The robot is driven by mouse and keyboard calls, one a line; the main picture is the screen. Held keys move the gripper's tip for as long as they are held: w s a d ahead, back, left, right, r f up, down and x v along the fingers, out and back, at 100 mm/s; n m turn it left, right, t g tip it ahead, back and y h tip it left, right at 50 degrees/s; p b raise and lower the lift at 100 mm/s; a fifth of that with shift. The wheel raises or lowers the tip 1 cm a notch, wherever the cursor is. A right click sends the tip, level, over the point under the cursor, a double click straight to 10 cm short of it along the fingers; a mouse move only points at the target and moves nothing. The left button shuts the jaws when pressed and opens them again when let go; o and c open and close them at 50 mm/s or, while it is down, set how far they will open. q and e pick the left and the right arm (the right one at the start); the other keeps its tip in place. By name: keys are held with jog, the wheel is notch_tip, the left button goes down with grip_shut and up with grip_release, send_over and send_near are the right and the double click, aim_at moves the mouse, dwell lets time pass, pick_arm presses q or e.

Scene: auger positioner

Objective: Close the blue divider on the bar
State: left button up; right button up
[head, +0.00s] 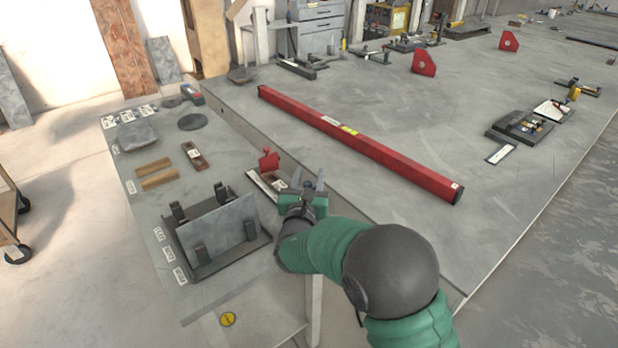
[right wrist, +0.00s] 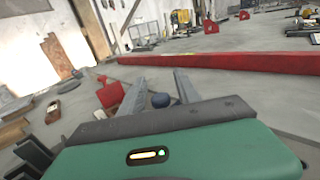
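My right gripper (head: 308,181) is over the near edge of the side bench, with its two fingers apart. In the right wrist view the fingers (right wrist: 162,90) are also spread. A small dark blue rounded piece (right wrist: 160,100) shows between them, perhaps part of the blue divider; I cannot tell whether they touch it. In the head view I cannot make out the blue divider; the gripper may hide it. A short bar (head: 262,186) lies just left of the gripper, partly hidden. A red divider (head: 268,160) stands up by it and also shows in the right wrist view (right wrist: 111,94). My left gripper is not in view.
A long red beam (head: 355,140) lies on the large grey table beyond the gripper. A dark rack with an upright grey plate (head: 218,232) stands on the side bench to the left. Wooden blocks (head: 156,173) and a dark disc (head: 192,121) lie farther back.

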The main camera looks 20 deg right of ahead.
grip_shut()
dwell(1.4)
